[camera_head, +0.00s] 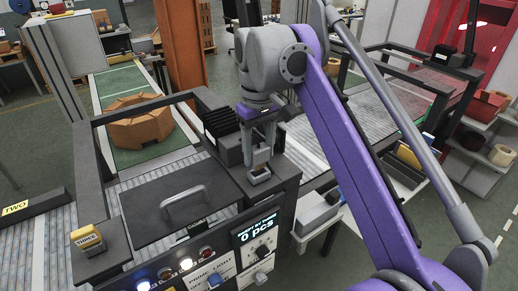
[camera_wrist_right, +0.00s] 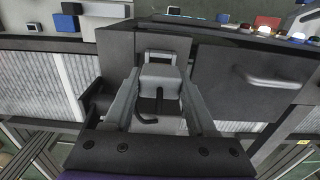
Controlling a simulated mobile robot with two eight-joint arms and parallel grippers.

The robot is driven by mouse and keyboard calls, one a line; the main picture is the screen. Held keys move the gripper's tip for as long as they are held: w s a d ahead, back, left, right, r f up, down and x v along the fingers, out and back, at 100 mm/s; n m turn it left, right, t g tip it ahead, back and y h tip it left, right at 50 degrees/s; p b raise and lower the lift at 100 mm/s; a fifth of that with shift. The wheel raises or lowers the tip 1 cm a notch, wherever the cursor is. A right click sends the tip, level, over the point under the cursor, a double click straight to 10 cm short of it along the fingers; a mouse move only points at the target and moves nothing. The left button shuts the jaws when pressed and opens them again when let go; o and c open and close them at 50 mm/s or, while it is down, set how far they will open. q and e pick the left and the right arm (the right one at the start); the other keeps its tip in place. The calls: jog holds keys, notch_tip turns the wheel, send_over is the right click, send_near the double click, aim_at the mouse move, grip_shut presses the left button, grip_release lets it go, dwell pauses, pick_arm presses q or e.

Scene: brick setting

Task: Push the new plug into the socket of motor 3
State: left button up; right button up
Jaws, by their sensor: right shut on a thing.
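My right gripper (camera_head: 260,175) reaches down from above onto the dark housing at the right of the machine. In the right wrist view its two fingers (camera_wrist_right: 158,100) are shut on a grey plug (camera_wrist_right: 160,76) with a short black cable curling from its back. Just beyond the plug is a pale-rimmed socket (camera_wrist_right: 160,55) on the dark housing, in line with the plug. How far the plug sits in it cannot be told. In the head view the fingers largely hide the plug. My left gripper is not in view.
A dark lid with a grey handle (camera_head: 184,206) lies left of the gripper. A yellow THREE marker (camera_head: 88,238) stands at the left corner. The front panel has lit buttons and a display (camera_head: 256,229) reading 0 pcs. Black ribbed blocks (camera_head: 220,124) stand close behind the gripper.

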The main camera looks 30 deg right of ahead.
aim_at(259, 148)
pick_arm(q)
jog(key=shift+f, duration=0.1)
pick_arm(e)
jog(key=shift+f, duration=0.15)
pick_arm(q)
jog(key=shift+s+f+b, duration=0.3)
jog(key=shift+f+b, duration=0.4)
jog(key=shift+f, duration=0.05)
pick_arm(e)
jog(key=shift+f, duration=1.4)
jog(key=o, duration=1.6)
jog(key=shift+r+p, duration=0.85)
jog(key=shift+r, duration=0.25)
jog(key=shift+r+p, duration=1.4)
jog(key=shift+r, duration=0.6)
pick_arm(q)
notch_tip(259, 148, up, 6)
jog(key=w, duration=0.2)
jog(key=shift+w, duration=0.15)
pick_arm(e)
jog(key=shift+f, duration=0.1)
jog(key=shift+s, duration=0.1)
